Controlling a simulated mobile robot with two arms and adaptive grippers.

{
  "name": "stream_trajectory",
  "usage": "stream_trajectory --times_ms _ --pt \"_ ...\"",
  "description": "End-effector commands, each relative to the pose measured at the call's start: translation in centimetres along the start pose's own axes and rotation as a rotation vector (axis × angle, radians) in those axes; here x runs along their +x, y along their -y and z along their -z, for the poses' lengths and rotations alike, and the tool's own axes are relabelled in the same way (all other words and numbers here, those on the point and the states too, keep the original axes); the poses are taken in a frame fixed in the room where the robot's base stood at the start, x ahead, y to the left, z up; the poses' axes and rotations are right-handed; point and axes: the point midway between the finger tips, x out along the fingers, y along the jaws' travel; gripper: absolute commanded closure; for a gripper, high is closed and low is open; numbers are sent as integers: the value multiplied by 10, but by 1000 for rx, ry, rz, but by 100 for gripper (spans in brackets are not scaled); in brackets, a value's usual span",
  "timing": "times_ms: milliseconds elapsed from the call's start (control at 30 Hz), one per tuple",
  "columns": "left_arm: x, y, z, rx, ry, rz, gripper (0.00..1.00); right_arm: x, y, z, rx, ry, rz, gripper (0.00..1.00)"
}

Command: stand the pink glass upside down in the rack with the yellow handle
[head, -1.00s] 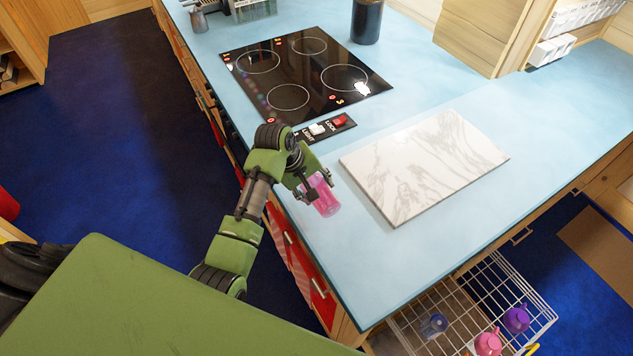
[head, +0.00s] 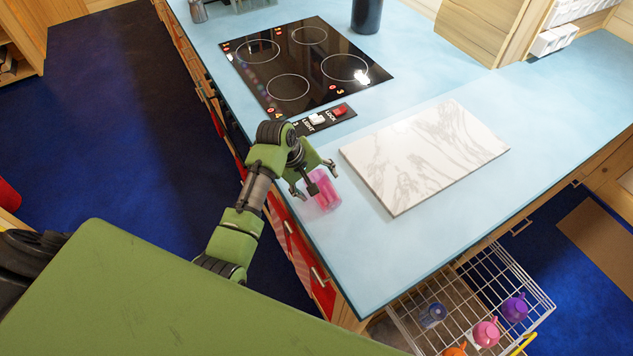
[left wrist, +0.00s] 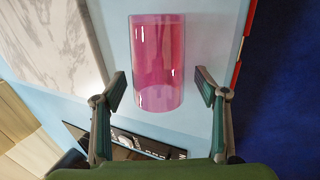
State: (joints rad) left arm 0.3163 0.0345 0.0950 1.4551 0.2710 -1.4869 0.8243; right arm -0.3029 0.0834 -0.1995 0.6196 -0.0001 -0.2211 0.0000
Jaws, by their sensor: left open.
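The pink glass (head: 325,199) is on the blue counter by its left edge, left of the marble board. It is clear pink and fills the upper middle of the left wrist view (left wrist: 158,60). I cannot tell which end is its rim. My left gripper (head: 316,180) is open at the glass, its fingers spread. In the left wrist view the fingertips (left wrist: 160,82) stand apart on either side of the glass's near end, with gaps. The wire rack (head: 476,268) is low at the right, beyond the counter edge; its yellow handle (head: 527,342) shows at the bottom. My right gripper is out of view.
The rack holds a blue glass (head: 433,315), a pink cup (head: 486,332), a purple cup (head: 515,308) and an orange cup (head: 455,351). A marble board (head: 425,155) and a black hob (head: 305,65) lie on the counter. Counter in front of the board is clear.

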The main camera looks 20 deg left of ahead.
Motion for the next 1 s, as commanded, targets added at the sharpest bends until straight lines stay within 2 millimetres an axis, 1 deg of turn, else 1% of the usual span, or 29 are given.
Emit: stream_trajectory --times_ms 133,267,367,500,600,700,833,1000 --pt "-3 0 0 0 -1 0 34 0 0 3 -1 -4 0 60" --pt "-17 0 1 1 -2 -2 34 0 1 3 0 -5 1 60" --pt "-36 -1 1 2 -4 -2 34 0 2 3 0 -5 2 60" --pt "-68 -1 1 1 -5 -3 34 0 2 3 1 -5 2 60" --pt "-88 -1 1 1 -4 -3 34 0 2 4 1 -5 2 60" --pt "-104 -1 1 1 -3 -2 34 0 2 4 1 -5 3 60" --pt "-116 -1 0 0 -2 -1 34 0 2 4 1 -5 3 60" --pt "-120 0 0 0 0 0 34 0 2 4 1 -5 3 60"
